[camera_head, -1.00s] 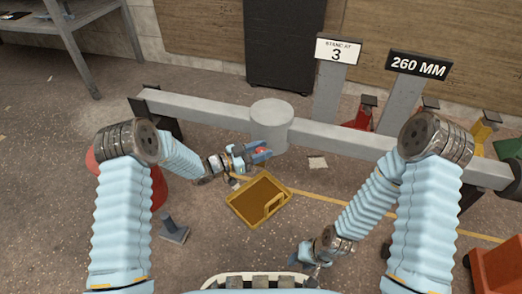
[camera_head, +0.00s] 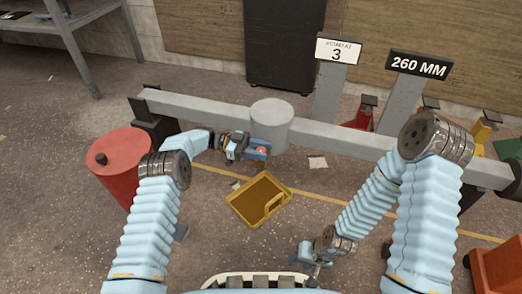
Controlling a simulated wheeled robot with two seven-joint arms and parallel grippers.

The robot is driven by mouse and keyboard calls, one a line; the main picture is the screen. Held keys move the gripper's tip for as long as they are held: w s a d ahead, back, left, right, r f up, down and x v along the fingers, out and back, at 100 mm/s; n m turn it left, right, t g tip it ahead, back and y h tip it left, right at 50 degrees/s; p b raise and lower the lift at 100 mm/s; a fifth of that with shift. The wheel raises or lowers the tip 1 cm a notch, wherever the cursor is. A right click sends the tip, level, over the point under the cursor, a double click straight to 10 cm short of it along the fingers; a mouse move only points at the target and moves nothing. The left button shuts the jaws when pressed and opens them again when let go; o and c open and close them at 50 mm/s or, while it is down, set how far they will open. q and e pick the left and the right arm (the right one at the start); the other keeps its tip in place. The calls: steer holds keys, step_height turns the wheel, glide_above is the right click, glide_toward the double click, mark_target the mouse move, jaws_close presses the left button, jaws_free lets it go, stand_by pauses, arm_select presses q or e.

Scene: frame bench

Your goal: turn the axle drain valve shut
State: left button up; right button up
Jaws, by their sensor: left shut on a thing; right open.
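The axle is a long grey beam (camera_head: 345,141) with a grey cylinder (camera_head: 271,115) at its middle. A small red part, apparently the drain valve handle (camera_head: 262,149), shows low on the front of the cylinder. My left gripper (camera_head: 260,151) is shut on it, and its fingers hide most of the valve. My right gripper (camera_head: 304,263) is open and empty, low over the floor at the front, well away from the axle.
A yellow tray (camera_head: 244,214) lies on the floor below the cylinder. A red drum (camera_head: 122,165) stands at the left, close to my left arm. Signs reading "3" (camera_head: 337,51) and "260 MM" (camera_head: 419,65) stand behind the beam. An orange box (camera_head: 500,268) is at right.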

arm_select(q)
steer(key=shift+g, duration=0.3)
steer(key=o, duration=0.9)
arm_select(e)
steer(key=shift+a, duration=0.1)
